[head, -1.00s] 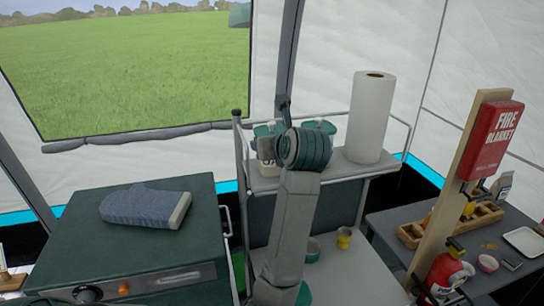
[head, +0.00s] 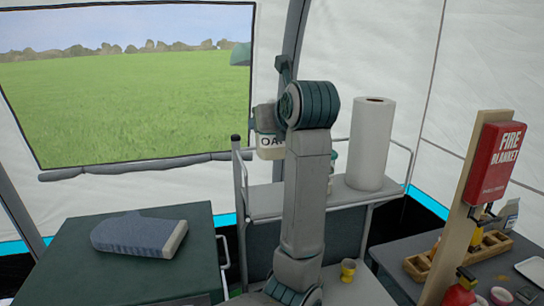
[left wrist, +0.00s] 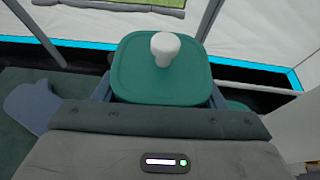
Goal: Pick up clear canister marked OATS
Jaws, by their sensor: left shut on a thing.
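The clear canister marked OATS (head: 270,146) is held up above the trolley's top shelf, with part of its label showing left of my arm in the head view. In the left wrist view its green square lid (left wrist: 140,80) with a white knob (left wrist: 165,48) fills the middle. My left gripper (left wrist: 160,97) is shut on the canister, with a finger on either side below the lid. In the head view my wrist hides the fingers and much of the canister.
A paper towel roll (head: 370,143) stands on the shelf (head: 262,200) to the right. Part of another container (head: 333,160) shows beside my arm. A railing surrounds the shelf. A blue oven mitt (head: 139,234) lies on the green oven (head: 70,275) at left.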

